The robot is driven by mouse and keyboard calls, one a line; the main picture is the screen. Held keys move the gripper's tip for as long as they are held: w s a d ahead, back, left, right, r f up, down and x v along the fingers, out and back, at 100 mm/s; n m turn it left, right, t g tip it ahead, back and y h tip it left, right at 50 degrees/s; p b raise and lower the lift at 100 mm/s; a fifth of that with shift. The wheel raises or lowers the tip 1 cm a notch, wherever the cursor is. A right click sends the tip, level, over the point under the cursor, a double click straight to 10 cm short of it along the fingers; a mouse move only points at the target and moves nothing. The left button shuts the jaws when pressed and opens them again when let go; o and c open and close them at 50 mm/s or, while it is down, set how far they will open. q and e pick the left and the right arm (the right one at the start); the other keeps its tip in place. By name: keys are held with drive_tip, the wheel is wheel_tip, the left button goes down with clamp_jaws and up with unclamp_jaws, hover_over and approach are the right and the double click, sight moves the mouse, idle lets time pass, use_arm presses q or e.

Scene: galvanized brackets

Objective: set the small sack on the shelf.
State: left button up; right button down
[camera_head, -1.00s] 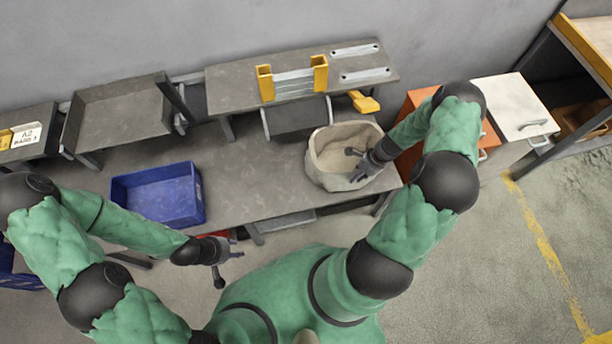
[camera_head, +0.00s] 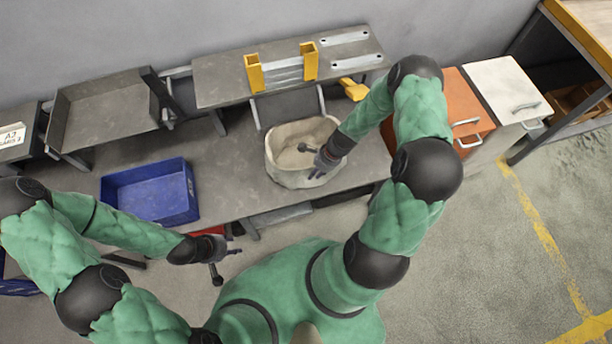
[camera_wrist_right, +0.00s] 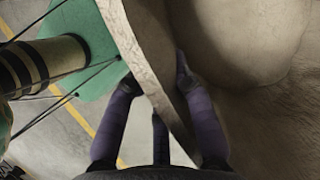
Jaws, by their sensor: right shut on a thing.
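The small sack (camera_head: 282,177) is a beige, open-topped bag on the grey workbench, below the shelf; I cannot tell whether its base touches the bench. My right gripper (camera_head: 321,163) is shut on the sack's right rim. The right wrist view shows the sack's wall (camera_wrist_right: 148,62) between the fingers of that gripper (camera_wrist_right: 157,82). The grey shelf (camera_head: 221,81) is raised behind the bench. My left gripper (camera_head: 228,264) is open and empty in front of the bench, left of the sack.
On the shelf stand a yellow-ended bracket holder (camera_head: 254,73) and flat metal plates (camera_head: 343,37); its left part is bare. A blue bin (camera_head: 150,193) sits on the bench at left. A yellow object (camera_head: 354,90) lies near the shelf's right end. Orange (camera_head: 452,90) and white (camera_head: 498,85) cabinets stand right.

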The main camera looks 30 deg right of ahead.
sight(306, 176)
drive_tip(key=shift+w+a+b, duration=0.2)
drive_tip(key=shift+w+a, duration=0.1)
drive_tip(key=shift+a, duration=0.55)
drive_tip(key=shift+w+a+b, duration=0.15)
drive_tip(key=shift+w+a, duration=0.1)
drive_tip(key=shift+a, duration=0.55)
drive_tip(key=shift+f+b, duration=0.45)
drive_tip(key=shift+f, duration=0.3)
drive_tip(key=c, duration=1.1)
unclamp_jaws()
